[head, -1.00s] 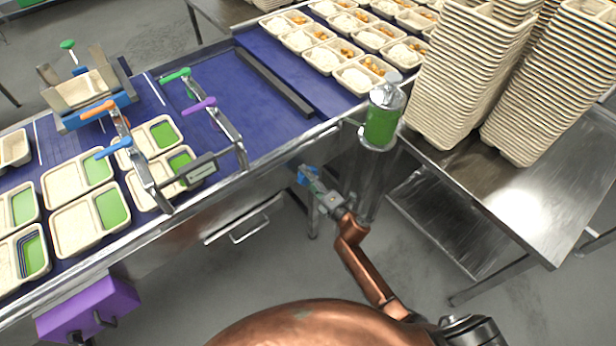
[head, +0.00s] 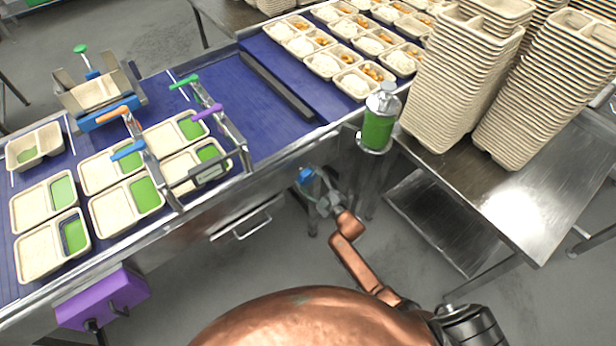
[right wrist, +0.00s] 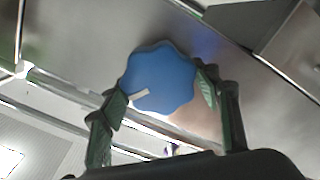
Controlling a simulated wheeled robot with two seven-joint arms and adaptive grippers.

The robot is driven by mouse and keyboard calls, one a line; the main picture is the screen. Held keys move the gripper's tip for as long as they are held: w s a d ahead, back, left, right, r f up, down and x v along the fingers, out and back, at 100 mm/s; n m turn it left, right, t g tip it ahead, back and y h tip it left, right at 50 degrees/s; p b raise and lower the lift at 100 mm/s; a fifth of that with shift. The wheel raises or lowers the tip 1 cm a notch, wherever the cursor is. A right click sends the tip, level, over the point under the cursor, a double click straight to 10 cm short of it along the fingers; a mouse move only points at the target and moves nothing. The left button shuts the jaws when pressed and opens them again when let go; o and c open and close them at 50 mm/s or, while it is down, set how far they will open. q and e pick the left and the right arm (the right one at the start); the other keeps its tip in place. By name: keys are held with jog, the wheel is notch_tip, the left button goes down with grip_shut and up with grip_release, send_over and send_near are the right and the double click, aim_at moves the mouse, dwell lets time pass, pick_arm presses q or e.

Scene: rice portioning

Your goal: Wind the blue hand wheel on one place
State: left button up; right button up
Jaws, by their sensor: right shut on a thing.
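The blue hand wheel (head: 305,175) sits on the front side of the conveyor, below its edge. In the right wrist view the wheel (right wrist: 158,78) is a lobed blue knob with a white mark near its lower left rim. My right gripper (head: 313,182) is at the wheel, and in the right wrist view its two green fingertips (right wrist: 160,92) lie on either side of the rim, shut on it. The blue conveyor belt (head: 240,95) carries several two-part trays, some with green in the small compartment. My left gripper is not in view.
A green-filled cylinder (head: 378,130) stands at the conveyor edge just right of my right arm. Tall tray stacks (head: 460,80) stand on a steel table (head: 540,190) at the right. A drawer-like handle (head: 252,225) and a purple box (head: 105,298) are at lower left.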

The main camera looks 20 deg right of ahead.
jog(key=m+p, duration=0.1)
jog(key=m, duration=0.1)
jog(key=m+p, duration=0.1)
jog(key=m, duration=0.2)
jog(key=shift+d+r+m, duration=0.15)
jog(key=shift+m, duration=0.15)
jog(key=m+p, duration=0.1)
jog(key=m, duration=0.3)
jog(key=shift+d+m, duration=0.1)
jog(key=shift+m, duration=0.3)
jog(key=o, duration=1.2)
jog(key=shift+c, duration=0.2)
jog(key=v, duration=1.2)
